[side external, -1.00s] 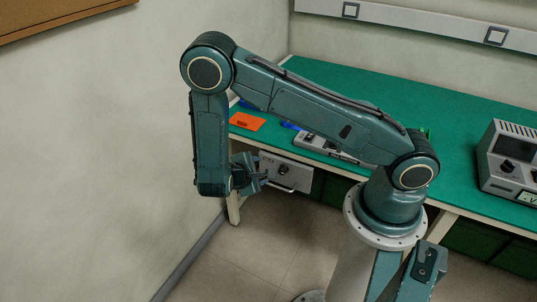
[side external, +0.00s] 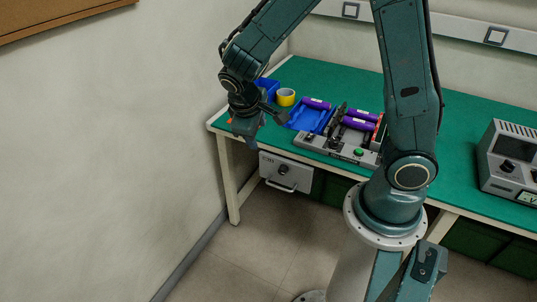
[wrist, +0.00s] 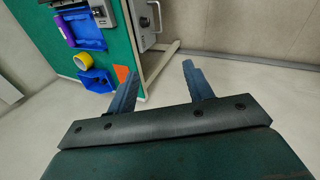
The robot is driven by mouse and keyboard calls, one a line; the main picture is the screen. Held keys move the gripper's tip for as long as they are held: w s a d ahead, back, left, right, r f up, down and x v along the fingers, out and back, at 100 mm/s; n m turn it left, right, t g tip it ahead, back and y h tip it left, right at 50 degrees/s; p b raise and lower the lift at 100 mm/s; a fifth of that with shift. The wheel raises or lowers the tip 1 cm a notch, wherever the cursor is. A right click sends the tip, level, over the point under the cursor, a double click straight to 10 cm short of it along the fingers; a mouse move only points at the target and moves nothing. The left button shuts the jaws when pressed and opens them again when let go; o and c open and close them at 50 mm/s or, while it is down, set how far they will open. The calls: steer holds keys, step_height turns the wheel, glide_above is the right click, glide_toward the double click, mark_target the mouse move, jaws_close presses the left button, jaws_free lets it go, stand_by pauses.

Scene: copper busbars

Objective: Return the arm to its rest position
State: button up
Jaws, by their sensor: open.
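My gripper (side external: 264,122) is in the air near the bench's left front corner in the side view, below my raised, bent arm. Its two blue fingers are spread apart with nothing between them. In the wrist view the gripper (wrist: 160,70) also shows open and empty, with pale floor and the bench's edge beyond the fingers. I cannot tell its exact height above the bench.
The green bench (side external: 300,76) holds a blue tray (side external: 312,117), yellow roll (side external: 286,97), purple cylinders (side external: 358,124), a grey fixture (side external: 340,150) and a grey instrument (side external: 510,165). An orange card (wrist: 121,74) lies near its edge. Left floor is clear.

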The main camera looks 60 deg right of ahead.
steer(key=s+a+r+t+y, duration=0.2)
steer(key=s+r, duration=0.5)
steer(key=r, duration=0.1)
steer(key=s+a+r+m+t+y, duration=0.1)
steer(key=s+a+r+t+y, duration=0.1)
steer(key=s+r, duration=0.6)
steer(key=shift+s+m+t+y, duration=0.3)
steer(key=shift+t+y, duration=0.1)
steer(key=shift+y, duration=0.1)
steer(key=shift+c, duration=0.4)
